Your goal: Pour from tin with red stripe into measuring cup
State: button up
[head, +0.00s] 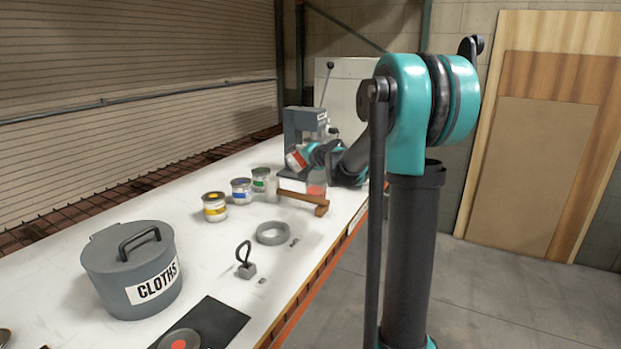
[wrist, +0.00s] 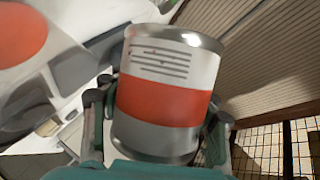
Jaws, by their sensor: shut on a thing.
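The tin with the red stripe (head: 297,160) is tilted in my gripper (head: 306,155), above the bench at its far end. In the wrist view the tin (wrist: 165,95) fills the middle, with a white, red and grey label, and my gripper (wrist: 158,112) has its fingers on both sides of it. The clear measuring cup (head: 317,187) stands on the bench just below and right of the tin and shows red inside. A blurred red round patch shows at the upper left of the wrist view; it looks like the cup's contents. The tin's mouth and any stream are not clearly seen.
Yellow (head: 214,207), blue (head: 241,191) and green (head: 261,180) striped tins stand left of the cup. A brown wooden piece (head: 302,202) lies just before the cup. A grey ring (head: 272,233) and CLOTHS bin (head: 133,275) are nearer. A grey machine (head: 300,125) stands behind.

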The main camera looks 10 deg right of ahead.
jog(key=shift+d+r+m+y, duration=0.1)
jog(key=shift+r+m+y, duration=0.55)
jog(key=shift+m, duration=0.45)
dwell(3.1)
jog(key=shift+f+t+p, duration=0.2)
jog(key=shift+t+p, duration=0.1)
dwell(0.6)
jog(key=shift+r, duration=0.1)
jog(key=shift+a+f+n+h, duration=0.2)
jog(key=shift+f+n+h, duration=0.15)
jog(key=shift+n, duration=0.35)
jog(key=shift+d+f+n+h, duration=0.1)
jog(key=shift+f+n+h, duration=0.3)
jog(key=shift+n, duration=0.2)
jog(key=shift+r+n+h, duration=0.4)
jog(key=shift+r+n, duration=0.05)
jog(key=shift+n, duration=0.15)
jog(key=shift+a+f+n+g+h, duration=0.2)
jog(key=shift+f+n+g+h, duration=0.1)
jog(key=shift+n+g+h, duration=0.15)
jog(key=shift+s+a+f+n+t+h+b, duration=0.1)
jog(key=shift+a+f+n+h+b, duration=0.1)
jog(key=shift+a+n+h, duration=0.5)
jog(key=shift+s+a+f+n+t+h+b, duration=0.2)
jog(key=shift+a+n+h, duration=0.25)
jog(key=shift+a+n, duration=0.45)
jog(key=shift+s+a+f+n+t+h+b, duration=0.1)
jog(key=shift+a+f+n+h+b, duration=0.1)
jog(key=shift+a+n+h, duration=0.6)
